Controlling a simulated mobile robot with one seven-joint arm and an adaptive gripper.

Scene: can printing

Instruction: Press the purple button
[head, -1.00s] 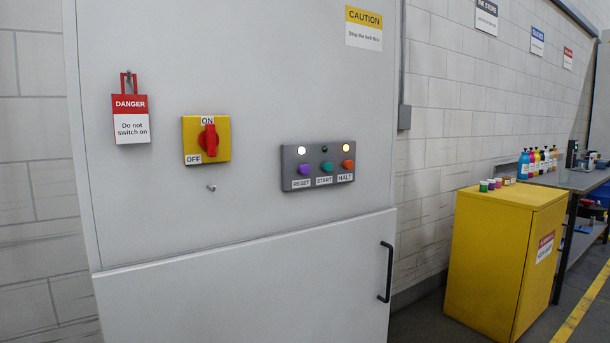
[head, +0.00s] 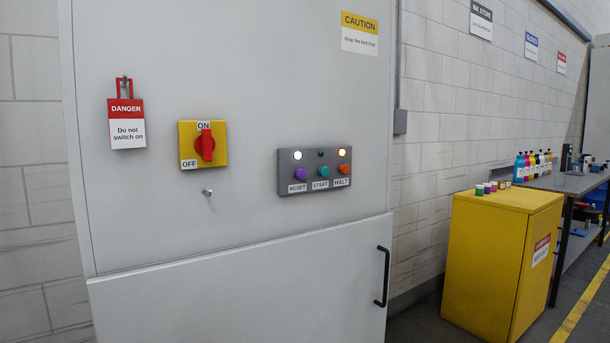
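The purple button (head: 300,174) sits at the left of a grey control panel (head: 284,184) on the front of a large grey cabinet (head: 240,60). A label reading RESET is below it, and a lit white lamp (head: 297,155) is above it. A teal button (head: 322,171) labelled START is in the middle. An orange button (head: 344,169) labelled HALT is at the right, under another lit lamp (head: 342,154). The small lamp above START looks dark. My gripper is not in view.
A yellow rotary switch (head: 204,145) with a red handle points to ON. A red and white danger tag (head: 127,123) hangs left of it. A small peg (head: 207,192) sticks out below. A black door handle (head: 384,276) and yellow cabinet (head: 485,255) are at the right.

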